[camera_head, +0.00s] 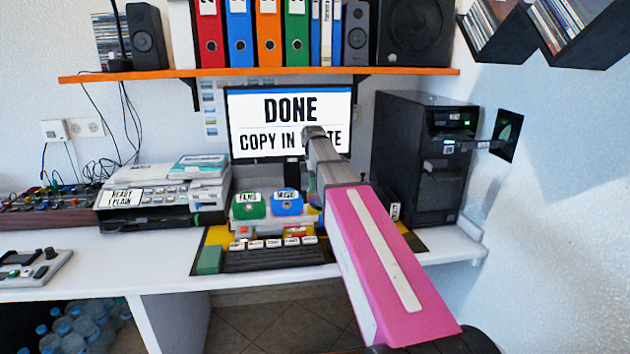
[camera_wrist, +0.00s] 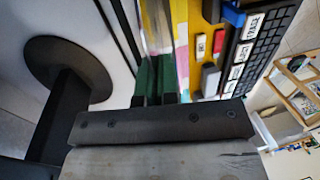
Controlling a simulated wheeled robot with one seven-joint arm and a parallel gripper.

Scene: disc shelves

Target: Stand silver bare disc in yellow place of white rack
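In the wrist view the ends of my gripper (camera_wrist: 154,99) show as two dark, narrow tips side by side above the grey wrist body. A shiny, streaked surface with silver, yellow and pink tones (camera_wrist: 157,28) shows just beyond them; I cannot tell whether it is the silver disc or whether the tips touch it. A small rainbow-coloured patch (camera_head: 314,203) shows beside my arm in the head view. I cannot make out the white rack or its yellow place.
A keyboard (camera_head: 275,260) lies on the desk before green and blue labelled boxes (camera_head: 250,206). The monitor (camera_head: 250,140) reads DONE, its lower line partly covered by my arm. A black computer tower (camera_head: 405,150) stands right, a printer (camera_head: 160,195) left. An orange shelf (camera_head: 150,76) hangs above.

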